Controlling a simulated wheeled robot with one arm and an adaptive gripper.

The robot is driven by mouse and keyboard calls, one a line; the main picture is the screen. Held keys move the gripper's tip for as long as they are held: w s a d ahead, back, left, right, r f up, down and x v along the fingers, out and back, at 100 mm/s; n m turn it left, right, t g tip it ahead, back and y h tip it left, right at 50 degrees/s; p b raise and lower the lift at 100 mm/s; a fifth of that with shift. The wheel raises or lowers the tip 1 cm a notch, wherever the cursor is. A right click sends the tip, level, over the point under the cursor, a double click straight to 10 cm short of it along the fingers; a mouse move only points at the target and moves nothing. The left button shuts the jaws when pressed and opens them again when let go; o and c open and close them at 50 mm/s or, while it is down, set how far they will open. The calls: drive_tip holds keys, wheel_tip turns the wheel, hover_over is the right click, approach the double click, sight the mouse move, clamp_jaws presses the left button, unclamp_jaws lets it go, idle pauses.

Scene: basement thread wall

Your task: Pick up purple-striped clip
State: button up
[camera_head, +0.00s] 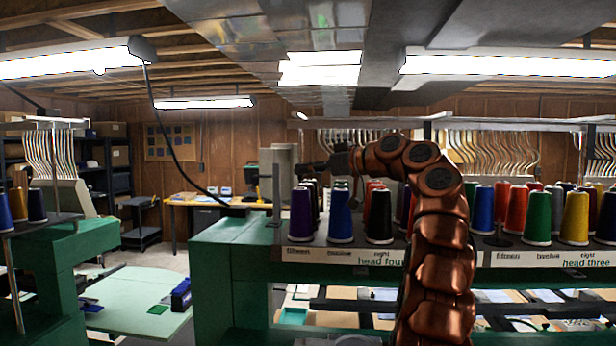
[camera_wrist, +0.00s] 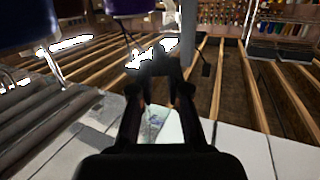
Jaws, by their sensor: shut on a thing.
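My gripper (camera_head: 322,167) is at the left end of the head four thread rack, above the cones, and points left in the head view. In the wrist view its dark fingers (camera_wrist: 160,68) come together at the tips. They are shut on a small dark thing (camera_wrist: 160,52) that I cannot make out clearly. No purple stripes show on it, so I cannot tell whether it is the purple-striped clip. I do not see the clip anywhere else in either view.
A purple cone (camera_head: 301,215), a blue cone (camera_head: 340,216) and a black cone (camera_head: 379,217) stand below my arm. A grey upright block (camera_head: 284,178) is close left of my gripper. A green table (camera_head: 135,300) is at lower left. Open floor lies beyond.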

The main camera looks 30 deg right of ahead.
drive_tip(key=s+a+r+b, duration=0.1)
drive_tip(key=s+a+b, duration=0.6)
drive_tip(key=s, duration=0.3)
drive_tip(key=shift+s+a+r, duration=0.2)
drive_tip(key=shift+s+a, duration=0.1)
drive_tip(key=shift+a, duration=0.1)
drive_tip(key=shift+w+d+f+h, duration=0.1)
drive_tip(key=shift+w+d+h, duration=0.2)
drive_tip(key=shift+w+d, duration=0.1)
idle(0.9)
drive_tip(key=shift+w+f+m, duration=0.15)
drive_tip(key=shift+f+m, duration=0.15)
idle(0.4)
